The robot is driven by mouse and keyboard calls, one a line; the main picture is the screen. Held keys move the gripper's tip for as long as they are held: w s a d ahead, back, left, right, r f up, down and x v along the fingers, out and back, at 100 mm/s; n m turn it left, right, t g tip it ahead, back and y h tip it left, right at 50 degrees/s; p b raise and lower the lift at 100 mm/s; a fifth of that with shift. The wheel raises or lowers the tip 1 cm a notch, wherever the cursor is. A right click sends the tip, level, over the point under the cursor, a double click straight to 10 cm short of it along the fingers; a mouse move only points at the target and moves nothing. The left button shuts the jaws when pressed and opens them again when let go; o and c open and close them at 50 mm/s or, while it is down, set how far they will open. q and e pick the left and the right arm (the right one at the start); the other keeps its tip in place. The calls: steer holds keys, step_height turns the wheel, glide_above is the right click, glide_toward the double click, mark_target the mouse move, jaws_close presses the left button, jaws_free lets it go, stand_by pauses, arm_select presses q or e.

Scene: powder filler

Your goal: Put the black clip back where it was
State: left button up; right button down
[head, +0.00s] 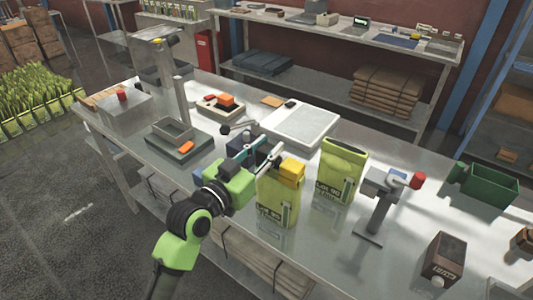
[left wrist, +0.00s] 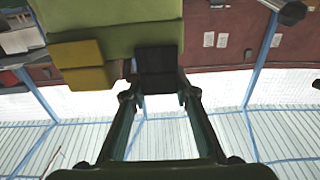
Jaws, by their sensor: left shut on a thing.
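My left gripper (head: 262,157) is at the top of the nearer green bag (head: 275,205), beside its yellow clip (head: 291,173). In the left wrist view, my left gripper (left wrist: 155,94) is shut on the black clip (left wrist: 157,68), a small dark block between the fingertips. The clip overlaps the edge of the green bag (left wrist: 110,22) in that picture, next to the yellow clip (left wrist: 85,64). I cannot tell whether the black clip grips the bag or is only in front of it. In the head view the clip is not clearly distinguishable. My right gripper is not in view.
A second green bag (head: 342,170) stands to the right on the metal table (head: 325,255). A stand with a red knob (head: 382,190) is right of it. A flat white plate (head: 302,127), a grey tray (head: 178,138) and a green bin (head: 487,184) are also on the table.

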arm_select(q)
steer(key=s+r+p, duration=0.4)
steer(key=s+r, duration=0.8)
steer(key=s, duration=0.2)
steer(key=a+f+n+t+y+b, duration=0.3)
steer(key=a+f+n+y+b, duration=0.45)
steer(key=a+f, duration=0.9)
steer(key=s+a+f+y, duration=0.1)
steer(key=s+f, duration=0.1)
steer(key=s, duration=0.3)
steer(key=s+a+f+y+p, duration=0.1)
steer(key=s+f, duration=0.1)
steer(key=s, duration=0.3)
steer(key=shift+a+f+m, duration=0.25)
steer(key=shift+f+m, duration=0.05)
steer(key=shift+m, duration=0.05)
steer(key=shift+y, duration=0.25)
